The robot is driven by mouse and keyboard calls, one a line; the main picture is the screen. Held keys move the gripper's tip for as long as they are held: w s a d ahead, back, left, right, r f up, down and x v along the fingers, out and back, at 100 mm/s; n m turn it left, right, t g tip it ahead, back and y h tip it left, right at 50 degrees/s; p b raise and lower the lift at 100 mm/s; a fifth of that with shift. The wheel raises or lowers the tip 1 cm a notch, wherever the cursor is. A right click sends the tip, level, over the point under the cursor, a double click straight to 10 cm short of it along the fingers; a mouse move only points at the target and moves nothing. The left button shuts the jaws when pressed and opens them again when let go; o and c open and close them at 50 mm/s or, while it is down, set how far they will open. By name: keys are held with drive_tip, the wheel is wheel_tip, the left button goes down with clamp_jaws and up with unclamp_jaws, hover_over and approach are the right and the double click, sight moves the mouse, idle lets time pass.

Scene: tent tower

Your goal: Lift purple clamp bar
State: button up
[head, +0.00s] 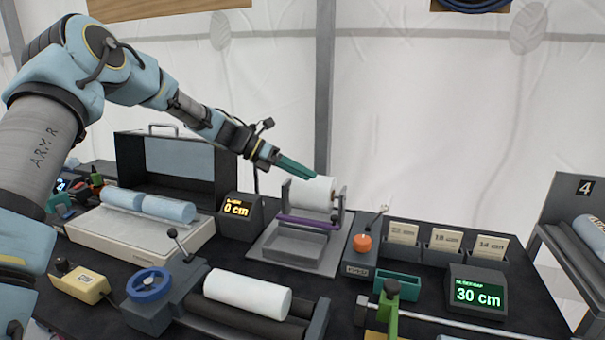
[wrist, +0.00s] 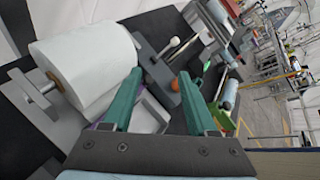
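The purple clamp bar (head: 303,221) runs across the front of the grey roll holder (head: 290,248), below the white roll (head: 312,193). In the wrist view only a small purple piece (wrist: 103,126) shows beside the left finger; the rest is hidden behind my gripper. My gripper (head: 308,173) has green fingers and is above the roll holder, by the top of the white roll in the head view. In the wrist view the fingers (wrist: 160,90) are spread apart with nothing between them. The white roll (wrist: 85,65) is left of the fingers there.
An orange knob (head: 362,243) on a grey block stands right of the holder, near card slots (head: 425,238). A display reading 0 cm (head: 238,210) stands to its left. A roller unit with a white roll (head: 247,293) is in front.

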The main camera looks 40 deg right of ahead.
drive_tip(key=b+v, duration=0.3)
drive_tip(key=v, duration=0.8)
drive_tip(key=shift+f, duration=0.1)
idle(0.4)
